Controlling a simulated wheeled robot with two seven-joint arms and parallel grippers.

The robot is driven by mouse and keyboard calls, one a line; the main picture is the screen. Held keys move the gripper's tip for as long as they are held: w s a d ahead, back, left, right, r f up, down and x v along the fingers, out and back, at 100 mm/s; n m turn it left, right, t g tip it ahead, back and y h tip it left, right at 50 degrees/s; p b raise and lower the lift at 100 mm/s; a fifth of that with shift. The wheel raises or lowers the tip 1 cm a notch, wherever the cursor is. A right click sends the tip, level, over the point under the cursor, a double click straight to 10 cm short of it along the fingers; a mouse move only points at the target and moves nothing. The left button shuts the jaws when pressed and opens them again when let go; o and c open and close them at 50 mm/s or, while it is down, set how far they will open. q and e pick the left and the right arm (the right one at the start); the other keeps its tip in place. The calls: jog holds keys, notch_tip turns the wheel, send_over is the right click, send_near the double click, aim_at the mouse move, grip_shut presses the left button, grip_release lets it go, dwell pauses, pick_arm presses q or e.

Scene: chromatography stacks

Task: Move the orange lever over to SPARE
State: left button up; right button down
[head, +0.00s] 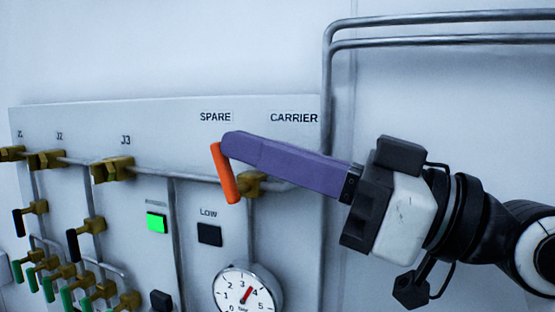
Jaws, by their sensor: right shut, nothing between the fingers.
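The orange lever (225,175) sits on a brass valve (250,184) on the panel, below the SPARE label (215,117). It is tilted, its upper end to the left of its lower end. The CARRIER label (294,118) is up and to the right. My right gripper (229,140) comes in from the right with long purple fingers, shut and empty. Its tip overlaps the upper end of the lever; I cannot tell whether they touch. My left gripper is not in view.
A pressure gauge (245,292) and a dark LOW indicator (209,234) are below the valve. A lit green indicator (157,222) is to the left. Several green-handled valves (68,298) crowd the lower left. Metal pipes (440,42) run along the upper right wall.

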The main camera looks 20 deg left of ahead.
jog(key=shift+x, duration=1.25)
jog(key=shift+a+r, duration=0.15)
dwell(1.3)
jog(key=shift+r, duration=0.1)
jog(key=d+r, duration=0.1)
jog(key=d, duration=0.1)
jog(key=d+r+p, duration=0.1)
jog(key=shift+d+r, duration=0.25)
jog(key=shift+d, duration=0.1)
jog(key=d+r+b, duration=0.1)
jog(key=d+r, duration=0.4)
jog(key=d, duration=0.3)
